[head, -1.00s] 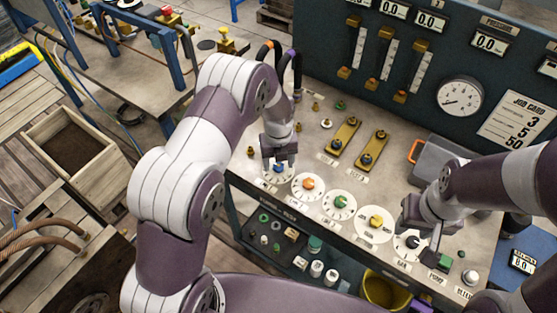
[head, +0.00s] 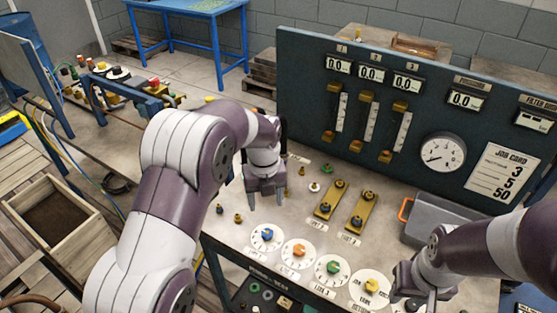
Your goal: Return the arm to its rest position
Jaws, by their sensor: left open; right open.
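My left arm comes in from the left. Its gripper (head: 264,200) is open and empty, pointing down above the bench behind the dial with the blue knob (head: 267,235). It is apart from that knob. My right arm comes in from the right. Its gripper (head: 418,302) is open near the bottom edge, right of the dial with the yellow knob (head: 371,286). Its fingertips are partly cut off, and what lies under them is hard to see.
Dials with an orange knob (head: 299,252) and a green knob (head: 333,268) line the bench front. Brass plates (head: 331,199) lie behind them. An upright blue panel (head: 310,75) with a gauge (head: 443,153) closes the back. A grey case (head: 440,217) stands right. A wooden box (head: 50,216) is at left.

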